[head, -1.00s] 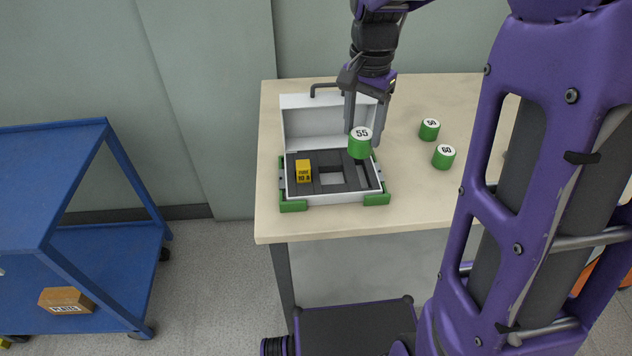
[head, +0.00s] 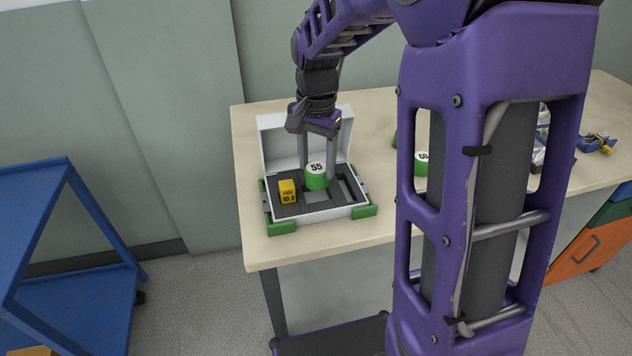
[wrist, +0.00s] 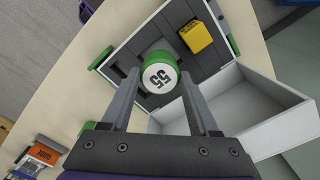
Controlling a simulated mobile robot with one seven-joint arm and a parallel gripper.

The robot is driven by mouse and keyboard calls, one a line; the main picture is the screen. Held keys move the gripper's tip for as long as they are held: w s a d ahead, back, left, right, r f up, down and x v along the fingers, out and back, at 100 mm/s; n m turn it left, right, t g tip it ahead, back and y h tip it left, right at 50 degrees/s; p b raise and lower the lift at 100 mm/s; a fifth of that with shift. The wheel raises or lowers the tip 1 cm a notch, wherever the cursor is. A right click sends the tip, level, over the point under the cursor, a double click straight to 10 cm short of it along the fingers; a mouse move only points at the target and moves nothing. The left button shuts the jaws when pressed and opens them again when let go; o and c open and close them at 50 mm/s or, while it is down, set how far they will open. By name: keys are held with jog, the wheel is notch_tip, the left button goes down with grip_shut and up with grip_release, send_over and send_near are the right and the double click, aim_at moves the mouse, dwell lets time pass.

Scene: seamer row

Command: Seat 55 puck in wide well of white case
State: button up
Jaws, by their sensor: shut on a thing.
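The 55 puck (head: 316,178) is a green cylinder with a white top marked 55. My gripper (head: 319,170) is shut on it, one finger on each side, and holds it over the middle of the open white case (head: 352,206). In the wrist view the 55 puck (wrist: 159,76) sits between the fingertips above the grey insert. The wide well (head: 318,197) is a light opening partly hidden beneath the puck. I cannot tell whether the puck has entered it. A yellow block (head: 287,192) sits in the case's left part, and a narrow slot (head: 346,188) shows at the right.
The case's raised lid (head: 275,145) stands behind the insert. Green corner pieces (head: 284,229) flank the case on the table. The 60 puck (head: 421,163) is to the right, partly behind my column. A blue cart (head: 60,255) stands at left.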

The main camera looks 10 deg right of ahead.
aim_at(317, 179)
jog(key=shift+f+b, duration=0.4)
jog(key=shift+f, duration=1.85)
jog(key=shift+f, duration=0.15)
jog(key=o, duration=1.4)
jog(key=shift+o, duration=0.2)
notch_tip(317, 179, up, 12)
jog(key=shift+r+p, duration=0.2)
jog(key=shift+p, duration=1)
